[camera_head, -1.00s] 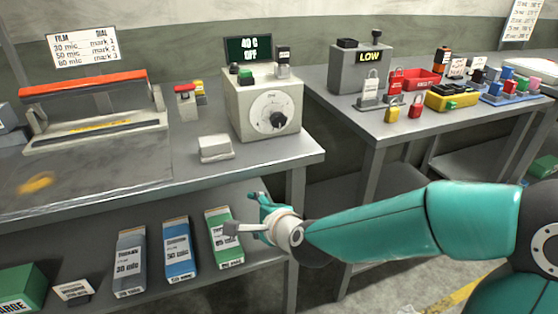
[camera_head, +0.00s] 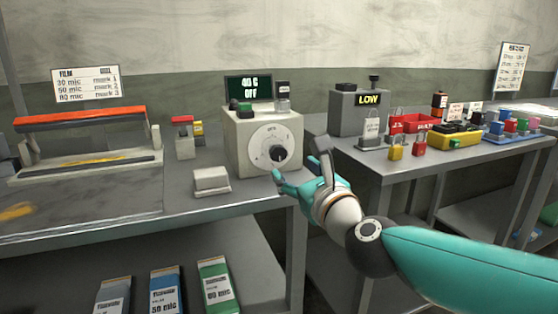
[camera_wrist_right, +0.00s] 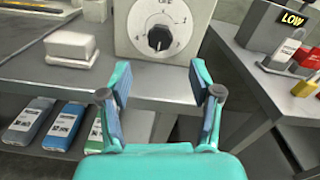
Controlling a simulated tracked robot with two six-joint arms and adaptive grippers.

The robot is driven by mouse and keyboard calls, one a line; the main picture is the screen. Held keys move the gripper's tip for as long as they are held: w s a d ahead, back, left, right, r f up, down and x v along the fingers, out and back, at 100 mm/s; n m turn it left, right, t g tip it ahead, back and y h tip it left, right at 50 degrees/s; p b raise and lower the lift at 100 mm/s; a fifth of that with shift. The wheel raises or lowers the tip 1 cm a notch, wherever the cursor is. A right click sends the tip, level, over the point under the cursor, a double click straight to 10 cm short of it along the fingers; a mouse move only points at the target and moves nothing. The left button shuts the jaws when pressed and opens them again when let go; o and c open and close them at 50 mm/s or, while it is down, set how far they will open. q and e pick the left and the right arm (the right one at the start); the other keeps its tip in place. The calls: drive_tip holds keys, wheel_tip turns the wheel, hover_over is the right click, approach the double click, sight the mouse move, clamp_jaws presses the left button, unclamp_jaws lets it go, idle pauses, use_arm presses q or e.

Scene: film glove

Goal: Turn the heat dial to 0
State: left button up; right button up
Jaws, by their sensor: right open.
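The heat dial (camera_head: 278,153) is a black knob on a round white scale on the front of a cream control box (camera_head: 238,143). In the right wrist view the knob (camera_wrist_right: 158,38) shows clearly, with its scale marks around it. A dark display (camera_head: 249,88) on top of the box reads "40 C OFF". My right gripper (camera_head: 298,170) is just in front of the box, below and to the right of the dial. In the right wrist view it (camera_wrist_right: 160,85) is open and empty, its fingers apart from the knob. My left gripper is not in view.
A white block (camera_head: 210,180) sits on the bench left of the control box. The sealer with a red bar (camera_head: 80,118) stands further left. The right table holds a grey "LOW" box (camera_head: 352,115) and padlocks (camera_head: 396,152). Film boxes (camera_head: 215,285) stand on the shelf below.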

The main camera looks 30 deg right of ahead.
sight(280, 156)
drive_tip(key=x, duration=1)
drive_tip(key=shift+s, duration=0.1)
drive_tip(key=c, duration=1.2)
drive_tip(key=shift+o, duration=0.2)
